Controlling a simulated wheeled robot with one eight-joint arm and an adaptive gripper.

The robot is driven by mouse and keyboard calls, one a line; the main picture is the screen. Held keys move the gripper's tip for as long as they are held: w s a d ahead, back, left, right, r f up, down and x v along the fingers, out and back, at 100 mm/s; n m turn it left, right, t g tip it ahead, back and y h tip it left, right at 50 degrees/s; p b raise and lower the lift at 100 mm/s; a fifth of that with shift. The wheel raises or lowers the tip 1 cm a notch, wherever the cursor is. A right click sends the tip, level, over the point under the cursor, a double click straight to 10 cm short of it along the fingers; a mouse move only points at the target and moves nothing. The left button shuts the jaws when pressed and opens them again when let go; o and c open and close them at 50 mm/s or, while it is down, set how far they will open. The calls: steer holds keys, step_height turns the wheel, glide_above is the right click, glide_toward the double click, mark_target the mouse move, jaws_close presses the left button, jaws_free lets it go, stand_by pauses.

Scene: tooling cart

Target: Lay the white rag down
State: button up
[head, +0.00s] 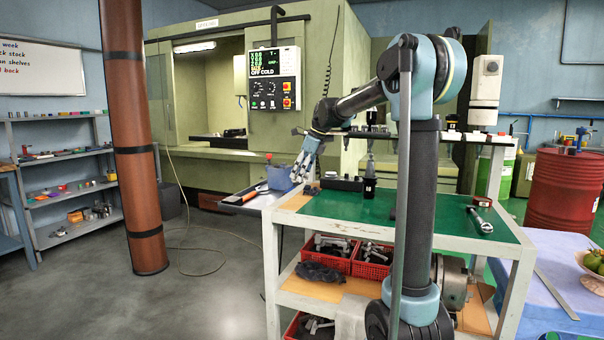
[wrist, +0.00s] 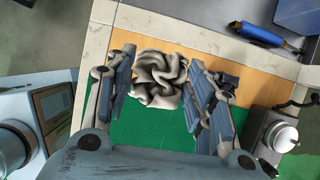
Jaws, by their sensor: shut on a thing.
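The white rag (wrist: 160,80), crumpled and greyish white, is between the two fingers of my gripper (wrist: 160,62) in the wrist view. My gripper is shut on it. Behind the rag are the wooden strip and green mat (wrist: 150,127) of the cart top; I cannot tell whether the rag touches them. In the head view my gripper (head: 302,168) points down over the far left corner of the cart (head: 292,203). I cannot make out the rag clearly there.
A blue bin (head: 279,178) stands just beyond that corner. A wrench (head: 481,221) lies at the right. The green mat's front left part is clear.

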steer(key=shift+f, duration=3.85)
steer(key=shift+f, duration=0.55)
steer(key=o, duration=1.1)
steer(key=shift+r, duration=0.1)
